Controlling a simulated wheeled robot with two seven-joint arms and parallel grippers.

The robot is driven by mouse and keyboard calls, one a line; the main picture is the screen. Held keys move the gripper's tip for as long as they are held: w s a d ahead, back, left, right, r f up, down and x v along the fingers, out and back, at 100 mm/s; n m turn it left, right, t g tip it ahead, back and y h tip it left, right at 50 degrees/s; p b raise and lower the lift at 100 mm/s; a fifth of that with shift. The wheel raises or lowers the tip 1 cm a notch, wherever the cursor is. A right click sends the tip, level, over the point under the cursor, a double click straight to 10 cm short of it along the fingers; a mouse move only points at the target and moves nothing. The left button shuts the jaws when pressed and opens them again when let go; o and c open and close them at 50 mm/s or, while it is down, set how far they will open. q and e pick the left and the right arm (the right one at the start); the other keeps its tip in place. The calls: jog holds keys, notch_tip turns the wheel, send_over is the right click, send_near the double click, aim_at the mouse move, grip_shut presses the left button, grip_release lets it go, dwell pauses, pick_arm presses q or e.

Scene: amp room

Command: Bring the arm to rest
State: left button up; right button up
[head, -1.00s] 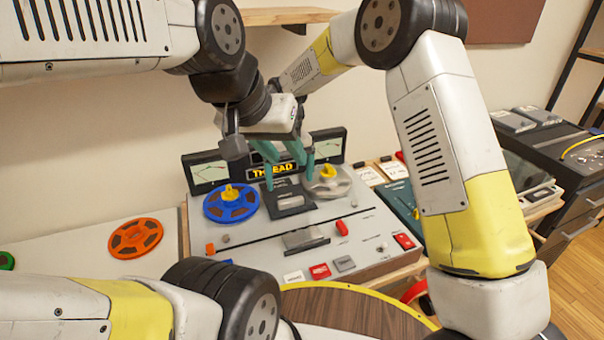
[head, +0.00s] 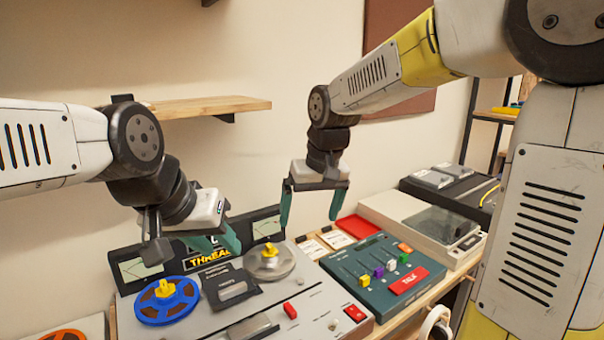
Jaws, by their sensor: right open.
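My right gripper (head: 312,208) hangs open and empty with its teal fingers pointing down, above and behind the mixer panel, near the wall. My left gripper (head: 217,240) is low over the back of the tape machine (head: 290,322), in front of its dark meter panel. Its teal fingertips partly hide the yellow lettering there, and I cannot tell how far apart they are. A blue reel (head: 182,305) and a clear grey reel (head: 285,268) sit on the machine, each with a yellow knob at its centre.
A teal mixer panel (head: 378,288) with coloured faders and a red button stands right of the machine. Behind it are a red tray (head: 357,227) and a pale turntable-like unit (head: 425,228). A wooden shelf (head: 215,107) is on the wall. An orange reel (head: 62,336) shows at bottom left.

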jog(key=s+d+r+m+t, duration=0.2)
jog(key=s+d+m+t, duration=0.1)
jog(key=s+d, duration=0.9)
jog(key=s, duration=0.3)
jog(key=shift+s+d+r+t, duration=0.25)
jog(key=shift+s+d+t, duration=0.05)
jog(key=shift+s+d, duration=0.1)
jog(key=shift+c, duration=0.4)
